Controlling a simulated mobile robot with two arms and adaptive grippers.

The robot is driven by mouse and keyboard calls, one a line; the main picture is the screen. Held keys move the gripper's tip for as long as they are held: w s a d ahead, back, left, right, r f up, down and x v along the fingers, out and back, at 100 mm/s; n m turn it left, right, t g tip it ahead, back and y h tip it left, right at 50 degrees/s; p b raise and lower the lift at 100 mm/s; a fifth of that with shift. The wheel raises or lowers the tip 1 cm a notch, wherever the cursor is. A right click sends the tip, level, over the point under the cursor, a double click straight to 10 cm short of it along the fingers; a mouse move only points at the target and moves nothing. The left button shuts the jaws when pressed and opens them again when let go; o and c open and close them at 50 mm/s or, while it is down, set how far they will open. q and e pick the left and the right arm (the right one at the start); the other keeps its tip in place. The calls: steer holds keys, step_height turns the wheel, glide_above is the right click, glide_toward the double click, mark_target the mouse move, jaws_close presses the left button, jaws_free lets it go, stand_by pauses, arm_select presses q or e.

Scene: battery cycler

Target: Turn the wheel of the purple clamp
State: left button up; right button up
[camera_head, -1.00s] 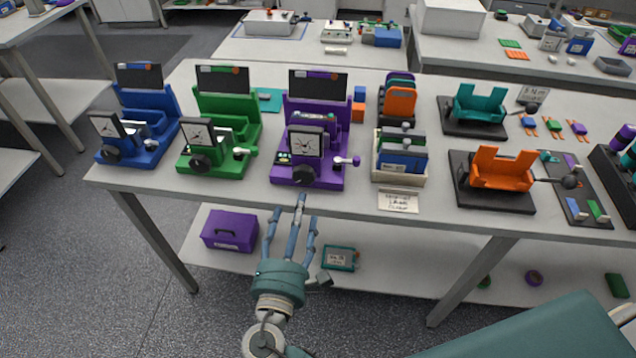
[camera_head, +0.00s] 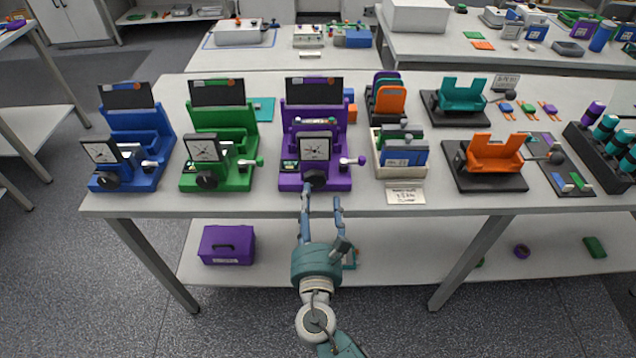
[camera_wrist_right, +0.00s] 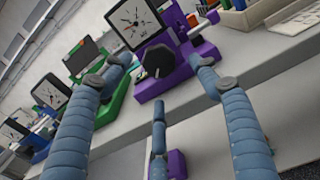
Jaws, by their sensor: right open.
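The purple clamp (camera_head: 342,182) stands at the table's front edge, with a dial gauge and a dark screen above its base. Its black wheel (camera_head: 315,178) is on the front, below the gauge. In the right wrist view the purple clamp (camera_wrist_right: 182,72) and the wheel (camera_wrist_right: 157,61) show ahead, between my spread fingers. My right gripper (camera_head: 322,198) is open and empty, just in front of the table edge, with its fingers pointing at the wheel. In the right wrist view the gripper (camera_wrist_right: 159,80) has its fingers apart around the wheel's outline; contact cannot be told. My left gripper is not in view.
A green clamp (camera_head: 238,178) and a blue clamp (camera_head: 150,178) stand to the left. A cream box of cards (camera_head: 402,172) and a small sign (camera_head: 406,194) sit to the right. A purple case (camera_head: 228,245) is on the lower shelf.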

mark_target(315, 182)
steer(key=w, duration=0.4)
steer(key=shift+w+a+r+p, duration=0.1)
steer(key=shift+w+a+p, duration=0.1)
steer(key=shift+w+p, duration=0.1)
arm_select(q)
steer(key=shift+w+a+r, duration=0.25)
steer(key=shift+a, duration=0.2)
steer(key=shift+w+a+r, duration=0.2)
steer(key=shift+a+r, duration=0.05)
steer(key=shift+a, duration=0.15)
arm_select(e)
steer(key=shift+w+d, duration=0.1)
steer(key=shift+w, duration=0.6)
steer(key=c, duration=1.2)
steer(key=shift+o, duration=0.2)
steer(key=shift+b, duration=0.3)
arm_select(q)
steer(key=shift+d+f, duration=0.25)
arm_select(e)
steer(key=o, duration=1.1)
steer(key=shift+o, duration=0.3)
